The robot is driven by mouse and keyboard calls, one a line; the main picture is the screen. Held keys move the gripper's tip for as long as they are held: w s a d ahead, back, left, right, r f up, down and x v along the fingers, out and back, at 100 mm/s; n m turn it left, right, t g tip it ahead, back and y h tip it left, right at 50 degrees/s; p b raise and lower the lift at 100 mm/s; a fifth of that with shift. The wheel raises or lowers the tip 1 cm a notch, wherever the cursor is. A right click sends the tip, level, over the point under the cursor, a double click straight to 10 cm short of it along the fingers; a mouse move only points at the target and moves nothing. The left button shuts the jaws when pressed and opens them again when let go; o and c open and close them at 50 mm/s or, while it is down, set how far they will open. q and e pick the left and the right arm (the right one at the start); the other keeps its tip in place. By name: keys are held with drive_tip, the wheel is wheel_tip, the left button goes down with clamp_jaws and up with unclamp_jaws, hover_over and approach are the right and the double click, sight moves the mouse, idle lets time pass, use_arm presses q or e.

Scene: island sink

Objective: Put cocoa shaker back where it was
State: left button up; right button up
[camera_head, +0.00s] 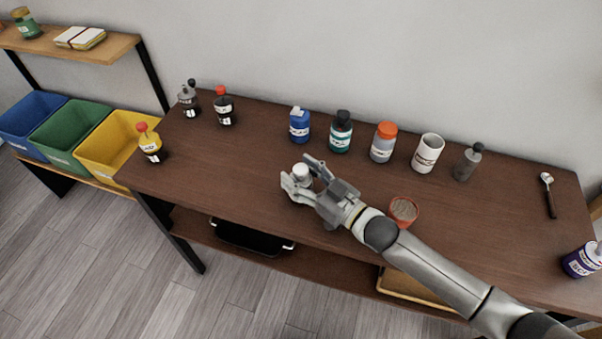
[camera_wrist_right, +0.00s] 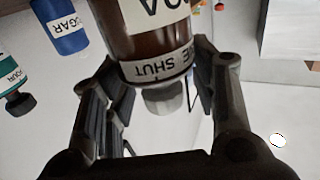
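The cocoa shaker is a brown bottle (camera_wrist_right: 155,28) with a label ending in "OA" and a pale cap. In the right wrist view it appears upside down, its far end cut off by the frame. In the head view only its white cap (camera_head: 302,171) shows clearly. My right gripper (camera_head: 300,174) is around the shaker above the middle of the table, one finger against each side, and looks shut on it. I cannot tell whether the shaker's base touches the wood. My left gripper is not in view.
Along the back of the dark table (camera_head: 240,165) stand a blue sugar bottle (camera_head: 299,125), green jar (camera_head: 340,132), orange-lidded jar (camera_head: 383,142), white cup (camera_head: 427,152) and grey bottle (camera_head: 467,163). Sauce bottles (camera_head: 224,106) stand at left.

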drive_tip(key=shift+o, duration=1.3)
drive_tip(key=shift+r, duration=0.1)
drive_tip(key=shift+r, duration=0.1)
drive_tip(key=b+v, duration=0.1)
drive_tip(key=v, duration=0.9)
drive_tip(key=shift+s+d, duration=0.7)
drive_tip(key=shift+d, duration=0.05)
